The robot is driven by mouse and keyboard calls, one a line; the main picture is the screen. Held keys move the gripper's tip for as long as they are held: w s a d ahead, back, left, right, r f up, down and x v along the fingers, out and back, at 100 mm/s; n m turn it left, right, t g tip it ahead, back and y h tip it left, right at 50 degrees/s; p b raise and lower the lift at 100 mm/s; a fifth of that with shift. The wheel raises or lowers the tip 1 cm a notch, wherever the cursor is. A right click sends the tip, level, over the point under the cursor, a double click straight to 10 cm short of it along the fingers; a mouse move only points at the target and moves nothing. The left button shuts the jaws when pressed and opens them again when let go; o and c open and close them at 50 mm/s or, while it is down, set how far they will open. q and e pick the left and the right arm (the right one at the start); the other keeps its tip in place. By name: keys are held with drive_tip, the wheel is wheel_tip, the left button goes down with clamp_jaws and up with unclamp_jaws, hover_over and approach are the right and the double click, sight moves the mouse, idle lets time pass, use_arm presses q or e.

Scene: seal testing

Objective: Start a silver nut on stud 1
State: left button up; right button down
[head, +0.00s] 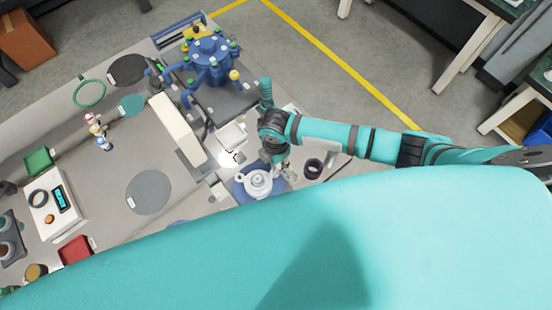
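A white round fitting with side lugs (258,184) sits on a blue round base (240,188) near the middle of the bench. My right arm comes in from the right, and my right gripper (283,171) points down just at the fitting's upper right side. Its fingers are small and partly hidden by the wrist, so I cannot tell whether they are open or hold anything. I cannot make out a silver nut, and stud 1 cannot be told apart at this size. My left gripper is not in view.
A blue valve assembly (210,62) stands on a dark plate behind the fitting. A white upright block (178,128) is to the left, and a dark ring (314,167) to the right. Farther left are a scale (54,201), a green tray (39,161) and a red tray (75,249).

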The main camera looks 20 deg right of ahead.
wheel_tip(320, 180, down, 4)
drive_tip(key=b, duration=0.3)
drive_tip(key=shift+f+b, duration=0.1)
drive_tip(key=shift+b, duration=0.2)
drive_tip(key=n+b, duration=0.2)
drive_tip(key=n, duration=0.1)
drive_tip(key=shift+w, duration=0.15)
drive_tip(key=shift+r+n, duration=0.45)
drive_tip(key=shift+n, duration=0.45)
drive_tip(key=shift+r+n, duration=0.1)
drive_tip(key=shift+n, duration=0.7)
drive_tip(key=n, duration=0.5)
drive_tip(key=shift+a, duration=0.15)
drive_tip(key=shift+n, duration=0.3)
drive_tip(key=shift+w, duration=0.1)
drive_tip(key=shift+f, duration=0.45)
